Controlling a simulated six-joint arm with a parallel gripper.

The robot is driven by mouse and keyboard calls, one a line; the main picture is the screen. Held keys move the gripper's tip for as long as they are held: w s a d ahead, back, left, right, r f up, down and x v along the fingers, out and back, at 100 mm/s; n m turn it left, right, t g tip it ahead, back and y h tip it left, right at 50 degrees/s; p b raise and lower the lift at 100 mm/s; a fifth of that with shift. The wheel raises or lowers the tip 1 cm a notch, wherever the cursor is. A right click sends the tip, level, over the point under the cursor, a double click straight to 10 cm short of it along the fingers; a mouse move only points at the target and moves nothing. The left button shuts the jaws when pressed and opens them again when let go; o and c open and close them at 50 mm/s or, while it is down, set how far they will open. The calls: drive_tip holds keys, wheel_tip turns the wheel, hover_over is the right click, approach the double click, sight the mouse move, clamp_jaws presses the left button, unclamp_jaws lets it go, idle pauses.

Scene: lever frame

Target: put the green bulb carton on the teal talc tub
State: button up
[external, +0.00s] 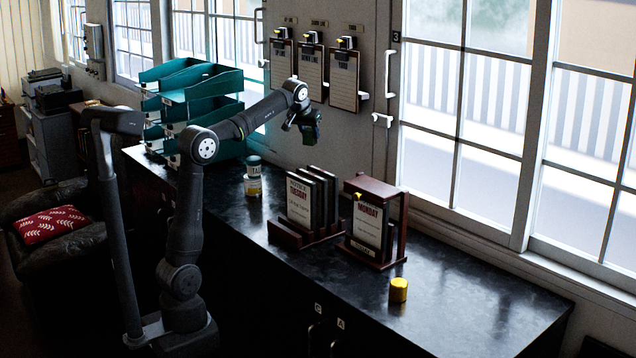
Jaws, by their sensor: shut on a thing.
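My gripper (307,119) is in the air above the back of the dark counter, in front of the hanging clipboards. It is shut on the green bulb carton (312,129), a small dark green block. The finger contact is too small to see clearly. The teal talc tub (253,162) has a dark teal top and a pale label. It stands upright on the counter's left part, lower and to the left of my gripper. A pale and yellowish tub-like part (252,188) shows directly below it. The carton and the talc tub are apart.
Teal letter trays (190,90) stand stacked at the counter's left end. A wooden rack (300,232) with dark slabs and a framed "Monday" board (371,225) stand right of the tub. A yellow cylinder (398,290) is near the front edge. The counter's right end is clear.

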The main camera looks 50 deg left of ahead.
drive_tip(key=s+a+r+n+g+y, duration=0.1)
drive_tip(key=s+a+n, duration=0.1)
drive_tip(key=s+a, duration=0.3)
drive_tip(key=s+a+n+y, duration=0.1)
drive_tip(key=s+a+n, duration=0.15)
drive_tip(key=a, duration=0.45)
hover_over(254, 158)
drive_tip(key=shift+m, duration=0.35)
wheel_tip(254, 158, down, 6)
drive_tip(key=shift+s+d+f, duration=0.1)
drive_tip(key=shift+f, duration=2.25)
drive_tip(key=shift+f, duration=0.1)
drive_tip(key=o, duration=1)
drive_tip(key=shift+c, duration=0.2)
